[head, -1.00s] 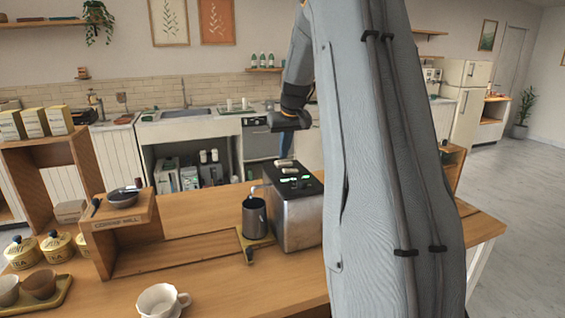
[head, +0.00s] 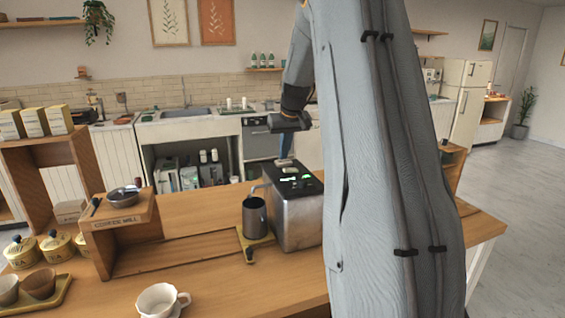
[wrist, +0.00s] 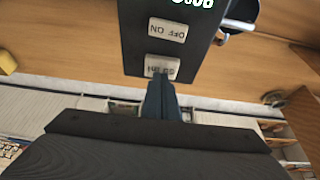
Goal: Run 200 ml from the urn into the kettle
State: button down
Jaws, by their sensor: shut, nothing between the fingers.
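The urn (head: 297,220) is a steel box with a black top, standing on the wooden counter. The grey kettle (head: 254,216) stands upright at its left side, under the spout (head: 259,187). In the wrist view the urn's black top (wrist: 135,40) carries an off/on button (wrist: 168,30), a second labelled button (wrist: 160,66) and a lit display (wrist: 195,3), cut off by the frame. My gripper (wrist: 159,82) is shut and empty, its tips at the second button's edge, partly covering it. Whether they press it I cannot tell. The kettle's inside is hidden.
A white cup (head: 162,300) sits at the counter's front. Yellow canisters (head: 55,246) and a tray of cups (head: 40,295) are far left. My arm hides the counter's right part.

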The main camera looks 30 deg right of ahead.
jog(key=shift+f, duration=0.5)
jog(key=shift+r, duration=0.15)
jog(key=shift+r+p, duration=0.4)
jog(key=shift+r, duration=0.25)
jog(key=shift+f+b, duration=0.35)
jog(key=shift+f, duration=0.45)
dwell(1.3)
jog(key=shift+r, duration=0.1)
jog(key=shift+r+p, duration=0.55)
jog(key=shift+r, duration=0.15)
jog(key=shift+f, duration=0.6)
dwell(1.9)
jog(key=shift+r, duration=0.6)
